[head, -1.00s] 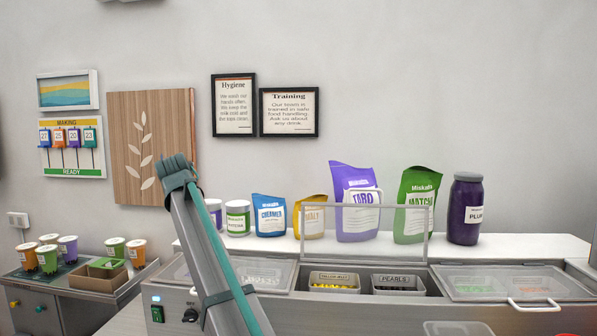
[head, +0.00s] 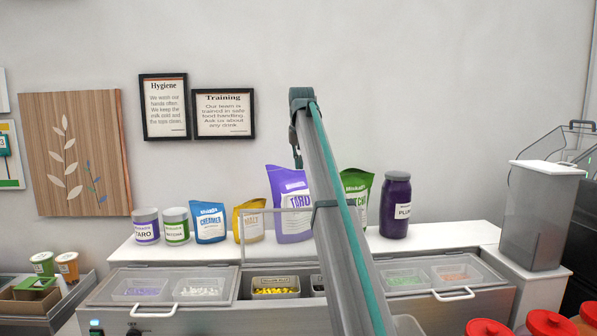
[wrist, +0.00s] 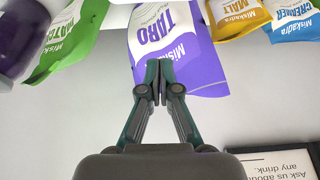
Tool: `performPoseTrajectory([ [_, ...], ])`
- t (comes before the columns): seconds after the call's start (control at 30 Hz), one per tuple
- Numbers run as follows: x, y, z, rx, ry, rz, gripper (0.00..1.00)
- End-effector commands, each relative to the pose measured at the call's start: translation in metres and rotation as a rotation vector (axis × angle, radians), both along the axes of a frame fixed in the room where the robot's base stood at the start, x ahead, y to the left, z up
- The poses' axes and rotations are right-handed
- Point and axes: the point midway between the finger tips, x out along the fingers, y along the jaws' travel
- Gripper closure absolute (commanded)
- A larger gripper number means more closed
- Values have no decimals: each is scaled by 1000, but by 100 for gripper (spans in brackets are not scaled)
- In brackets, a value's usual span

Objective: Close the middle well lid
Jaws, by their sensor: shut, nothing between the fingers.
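The middle well lid (head: 275,210) is a clear panel with a pale frame, standing raised behind the open middle well in the head view. My arm crosses in front of its right part. In the well sits a labelled tub (head: 275,294) with yellow contents; the second tub is mostly hidden behind my arm. My gripper (wrist: 163,80) is shut and empty, its fingertips together in the wrist view. There it overlaps the purple taro bag (wrist: 176,40), but I cannot tell the distance. I cannot make out the lid in the wrist view.
The left well lid (head: 160,285) and right well lid (head: 450,276) lie shut. Jars, bags and a plum jar (head: 396,205) line the shelf behind. A tall grey container (head: 541,215) stands right; red lids (head: 548,323) are front right.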

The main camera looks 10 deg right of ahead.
Motion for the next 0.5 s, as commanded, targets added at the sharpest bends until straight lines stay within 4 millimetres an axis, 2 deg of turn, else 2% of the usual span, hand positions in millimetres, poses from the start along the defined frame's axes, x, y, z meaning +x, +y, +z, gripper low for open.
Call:
performPoseTrajectory([
  [0.17,7,0,-22,0,-1,1,100],
  [0.5,28,-1,-81,-1,-1,1,100],
])
